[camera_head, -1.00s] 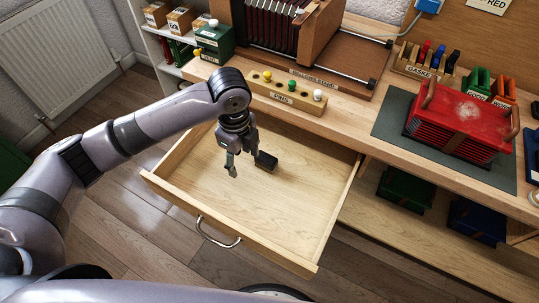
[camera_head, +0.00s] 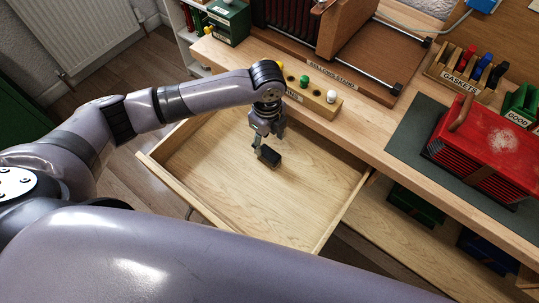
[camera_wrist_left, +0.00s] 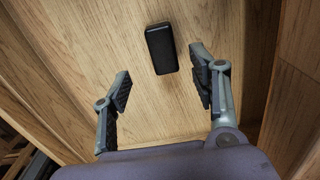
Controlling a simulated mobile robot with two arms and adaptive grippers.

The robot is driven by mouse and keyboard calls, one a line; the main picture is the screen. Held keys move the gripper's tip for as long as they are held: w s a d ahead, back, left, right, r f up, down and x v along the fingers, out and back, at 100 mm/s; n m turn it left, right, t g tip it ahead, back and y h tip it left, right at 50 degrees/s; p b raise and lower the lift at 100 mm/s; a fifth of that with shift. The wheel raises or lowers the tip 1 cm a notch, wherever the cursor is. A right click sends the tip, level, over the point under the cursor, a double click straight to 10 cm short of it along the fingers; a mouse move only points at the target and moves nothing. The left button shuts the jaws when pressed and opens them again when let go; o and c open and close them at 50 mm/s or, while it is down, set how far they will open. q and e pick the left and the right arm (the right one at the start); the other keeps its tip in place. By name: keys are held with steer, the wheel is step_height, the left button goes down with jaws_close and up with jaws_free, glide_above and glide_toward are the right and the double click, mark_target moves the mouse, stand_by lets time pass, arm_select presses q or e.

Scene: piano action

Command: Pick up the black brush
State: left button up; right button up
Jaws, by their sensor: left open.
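The black brush (camera_head: 270,157) is a small dark block lying on the floor of the open wooden drawer (camera_head: 215,160). In the left wrist view the brush (camera_wrist_left: 162,48) lies beyond the fingertips, slightly tilted, roughly in line with the gap between them. My left gripper (camera_head: 268,139) is just above and beside the brush in the head view. Its fingers are spread and empty in the left wrist view (camera_wrist_left: 161,78). The brush is apart from both fingers in that view. My right gripper is not in view.
The drawer's walls surround the brush, with bare floor around it. The workbench (camera_head: 375,138) edge runs behind, carrying a block with coloured knobs (camera_head: 318,97), a gaskets holder (camera_head: 461,83) and red bellows (camera_head: 483,150). My grey arm link covers the lower foreground.

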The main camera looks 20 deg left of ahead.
mark_target(269, 153)
arm_select(q)
step_height(269, 153, down, 3)
steer(key=shift+w+f, duration=0.1)
steer(key=shift+f, duration=0.9)
step_height(269, 153, down, 5)
steer(key=shift+d+r, duration=0.15)
steer(key=shift+r, duration=0.05)
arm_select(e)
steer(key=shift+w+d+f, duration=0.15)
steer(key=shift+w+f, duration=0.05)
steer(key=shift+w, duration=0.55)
arm_select(q)
steer(key=shift+c, duration=1.3)
steer(key=c, duration=1)
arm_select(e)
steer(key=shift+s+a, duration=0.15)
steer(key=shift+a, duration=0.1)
